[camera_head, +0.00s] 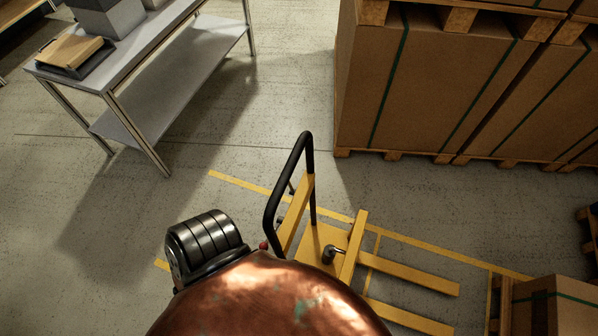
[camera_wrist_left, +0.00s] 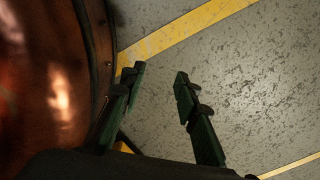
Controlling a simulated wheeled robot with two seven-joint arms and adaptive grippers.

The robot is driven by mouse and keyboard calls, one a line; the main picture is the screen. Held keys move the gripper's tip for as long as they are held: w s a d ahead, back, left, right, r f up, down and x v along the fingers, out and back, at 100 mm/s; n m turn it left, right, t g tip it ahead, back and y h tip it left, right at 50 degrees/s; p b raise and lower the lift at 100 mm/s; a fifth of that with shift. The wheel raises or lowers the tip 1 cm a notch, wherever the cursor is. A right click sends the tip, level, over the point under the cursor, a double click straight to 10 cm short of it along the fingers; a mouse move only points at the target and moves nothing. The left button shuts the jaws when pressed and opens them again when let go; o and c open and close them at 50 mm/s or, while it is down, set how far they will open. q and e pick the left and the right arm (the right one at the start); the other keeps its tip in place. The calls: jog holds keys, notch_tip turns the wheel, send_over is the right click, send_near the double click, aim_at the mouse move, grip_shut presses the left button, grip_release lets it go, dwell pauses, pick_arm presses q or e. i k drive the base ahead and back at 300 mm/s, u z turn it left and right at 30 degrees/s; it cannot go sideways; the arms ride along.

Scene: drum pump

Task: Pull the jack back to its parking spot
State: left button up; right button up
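The yellow jack (camera_head: 318,238) stands on the floor right of centre in the head view. Its black loop handle (camera_head: 308,150) rises toward the camera, and its forks (camera_head: 412,274) point right. Yellow floor lines (camera_head: 245,186) run behind the jack and beside it. A copper-coloured rounded surface hides the near part of this area. My left gripper (camera_wrist_left: 160,75) is open and empty in the left wrist view, over grey floor beside a yellow line (camera_wrist_left: 195,30); it is hidden in the head view. My right gripper is not in view.
Strapped cartons on pallets (camera_head: 430,90) stand at the back right. A carton (camera_head: 555,306) on a pallet is at the lower right, beyond the fork tips. A metal table (camera_head: 165,45) stands at the upper left. The floor between table and jack is clear.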

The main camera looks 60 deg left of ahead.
aim_at(318, 237)
jog(key=k, duration=0.75)
jog(key=u, duration=1.2)
jog(key=i, duration=0.5)
